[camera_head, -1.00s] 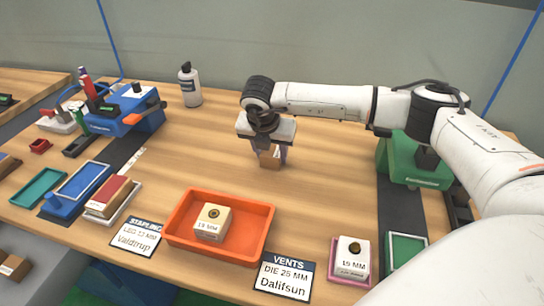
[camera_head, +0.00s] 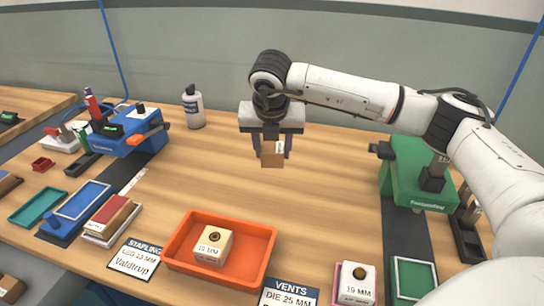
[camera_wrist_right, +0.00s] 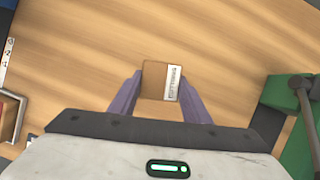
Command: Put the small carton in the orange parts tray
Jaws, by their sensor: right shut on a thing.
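The small brown carton (camera_head: 272,154) is between the fingers of my right gripper (camera_head: 272,150), which is shut on it and holds it above the bare middle of the table. In the right wrist view the carton (camera_wrist_right: 161,80) shows a white printed label on one side, between the two purple fingers (camera_wrist_right: 155,100). The orange parts tray (camera_head: 177,243) is at the table's front, nearer than the gripper and a little to its left. A box marked 19 MM (camera_head: 213,246) stands inside it. My left gripper is not in view.
A box on a pink tray (camera_head: 357,282) is at front right. A green machine (camera_head: 415,172) is at right, a blue one (camera_head: 128,132) at left. A bottle (camera_head: 193,107) stands at the back.

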